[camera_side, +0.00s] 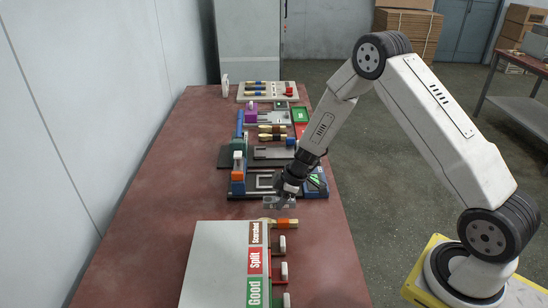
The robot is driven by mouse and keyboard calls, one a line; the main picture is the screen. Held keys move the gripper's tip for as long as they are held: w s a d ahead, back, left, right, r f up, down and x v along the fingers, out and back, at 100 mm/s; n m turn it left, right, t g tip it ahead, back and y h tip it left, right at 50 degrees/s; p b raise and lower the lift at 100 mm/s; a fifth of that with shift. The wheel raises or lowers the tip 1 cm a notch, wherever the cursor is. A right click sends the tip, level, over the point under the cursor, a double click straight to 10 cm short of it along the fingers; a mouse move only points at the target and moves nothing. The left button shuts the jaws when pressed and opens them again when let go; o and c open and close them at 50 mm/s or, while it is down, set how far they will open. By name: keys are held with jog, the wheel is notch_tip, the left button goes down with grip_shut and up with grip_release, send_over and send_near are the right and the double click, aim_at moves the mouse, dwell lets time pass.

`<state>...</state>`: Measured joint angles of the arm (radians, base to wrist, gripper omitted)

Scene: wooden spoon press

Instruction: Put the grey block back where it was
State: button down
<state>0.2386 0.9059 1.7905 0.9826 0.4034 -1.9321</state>
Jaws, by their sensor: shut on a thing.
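My gripper (279,203) is low over the red-brown table, between the press fixture and the sorting board. It is shut on a small grey piece, which I take to be the grey block; the jaws are grey too, so its outline is hard to separate. The piece sits just behind a spoon-like wooden item (284,222) with an orange part, at the far edge of the board. I cannot tell whether the piece touches the table. The press fixture (262,183), with blue, green and dark parts, stands behind my gripper.
A pale board (215,262) with Scorched, Split and Good labels lies in front, with white upright pieces (284,270) along its right side. A tray (267,97) with several spoons stands at the far end. The table's left side (150,190) is clear.

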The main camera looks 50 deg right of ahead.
aim_at(278, 214)
jog(key=shift+w+f, duration=0.25)
jog(key=shift+w+f, duration=0.25)
jog(key=shift+f, duration=1.6)
jog(key=shift+f, duration=0.1)
jog(key=shift+c, duration=1.2)
grip_release()
jog(key=shift+v, duration=6.2)
